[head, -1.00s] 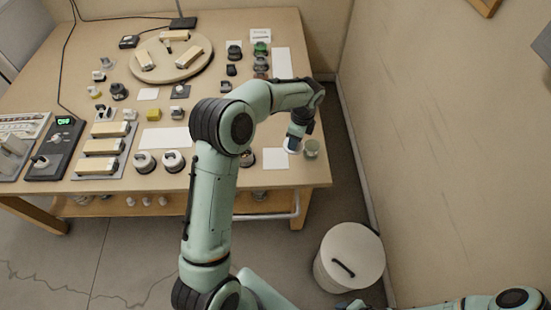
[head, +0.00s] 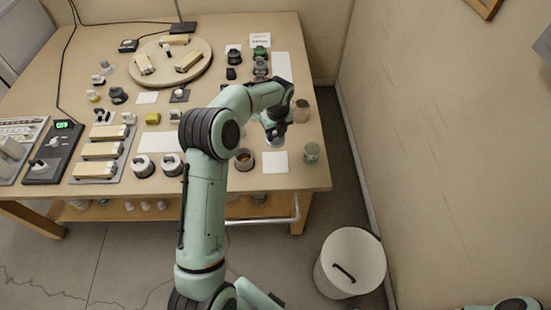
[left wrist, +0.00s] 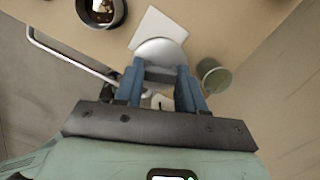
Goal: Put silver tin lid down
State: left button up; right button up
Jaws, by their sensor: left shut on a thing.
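The silver tin lid (left wrist: 160,50) is a pale round disc at the fingertips of my left gripper (left wrist: 160,78) in the left wrist view. The gripper is shut on it; the gripped part is mostly hidden between the blue fingers. In the head view my left gripper (head: 273,134) points down over the right part of the bench, just behind a white square sheet (head: 275,163). The lid (head: 276,143) shows only in part below it. I cannot tell whether the lid touches the bench. My right gripper is out of view.
An open dark tin with brown contents (head: 244,160) stands left of the sheet. A green cup (head: 312,152) stands to its right near the bench edge. A tan tin (head: 300,110) stands behind. A white bin (head: 350,262) is on the floor.

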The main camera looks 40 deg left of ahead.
aim_at(275, 161)
pick_arm(q)
notch_tip(275, 161, down, 14)
jog(key=shift+f, duration=0.15)
dwell(0.3)
jog(key=o, duration=1)
jog(key=shift+f, duration=0.15)
jog(key=r, duration=0.4)
jog(key=d+r, duration=0.1)
jog(key=r, duration=0.7)
jog(key=shift+s+d+r, duration=0.15)
jog(key=shift+s, duration=0.2)
